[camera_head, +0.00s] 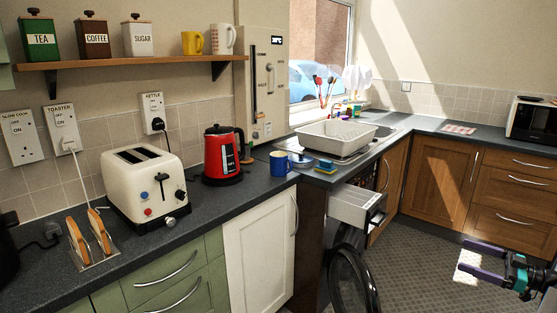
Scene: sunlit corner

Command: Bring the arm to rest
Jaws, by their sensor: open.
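My gripper (470,260) is at the lower right, above the patterned floor. Its two dark, purple-edged fingers point left and stand apart. Nothing shows between them, and it touches nothing that I can see. Part of my arm shows at the right edge, and the rest of it is outside the view.
An open washing machine door (355,284) and a pulled-out drawer (357,207) jut into the room left of my gripper. Wooden cabinets (438,182) stand behind it. The counter (240,207) holds a toaster (146,184), red kettle (222,156) and blue mug (280,163). The floor (425,262) between is clear.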

